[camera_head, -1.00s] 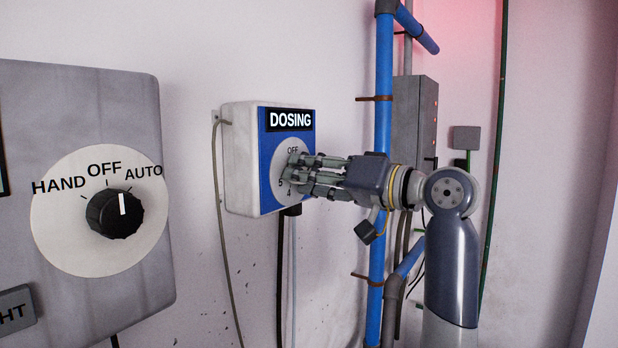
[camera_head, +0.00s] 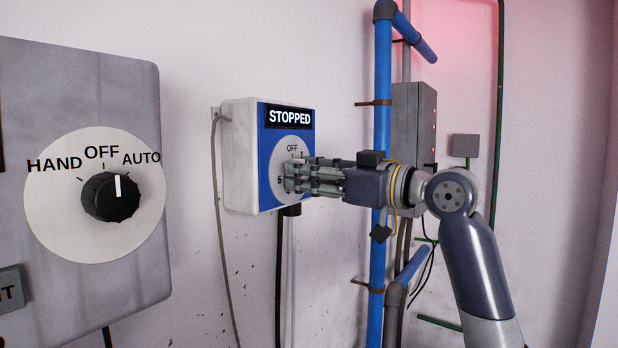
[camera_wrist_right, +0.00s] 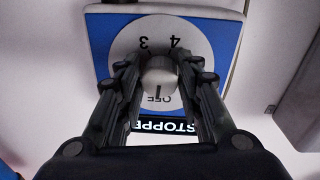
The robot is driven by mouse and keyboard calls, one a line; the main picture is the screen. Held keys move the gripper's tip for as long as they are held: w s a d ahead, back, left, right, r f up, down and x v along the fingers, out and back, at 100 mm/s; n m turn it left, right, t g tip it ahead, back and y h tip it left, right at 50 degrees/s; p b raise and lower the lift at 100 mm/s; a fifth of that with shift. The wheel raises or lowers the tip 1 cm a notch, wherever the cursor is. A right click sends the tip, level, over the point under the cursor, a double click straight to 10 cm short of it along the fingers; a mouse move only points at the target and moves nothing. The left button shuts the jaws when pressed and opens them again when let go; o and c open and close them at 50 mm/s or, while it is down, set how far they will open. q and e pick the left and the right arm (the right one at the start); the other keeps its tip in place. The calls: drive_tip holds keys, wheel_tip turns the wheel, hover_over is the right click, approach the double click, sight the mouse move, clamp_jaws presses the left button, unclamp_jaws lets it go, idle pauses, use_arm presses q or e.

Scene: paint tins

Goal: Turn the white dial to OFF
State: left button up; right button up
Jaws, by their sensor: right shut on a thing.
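The white dial (camera_wrist_right: 160,72) sits on a round pale plate on the blue face of a white box (camera_head: 240,157). In the right wrist view, upside down, its dark mark points at the word OFF. The box's display (camera_head: 289,117) reads STOPPED. My right gripper (camera_wrist_right: 160,75) is shut on the dial, one finger on each side. In the head view my right gripper (camera_head: 288,177) covers the dial and part of the numbers. My left gripper is not in view.
A grey panel (camera_head: 130,80) at the left carries a black HAND/OFF/AUTO knob (camera_head: 110,197), its mark near AUTO. A blue pipe (camera_head: 382,90) and a grey cabinet (camera_head: 414,125) stand behind my right wrist. Cables hang below the box.

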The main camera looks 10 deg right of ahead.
drive_tip(key=shift+r+n, duration=0.1)
drive_tip(key=shift+n, duration=0.5)
drive_tip(key=o, duration=1.1)
drive_tip(key=shift+c, duration=0.2)
drive_tip(key=v, duration=1.2)
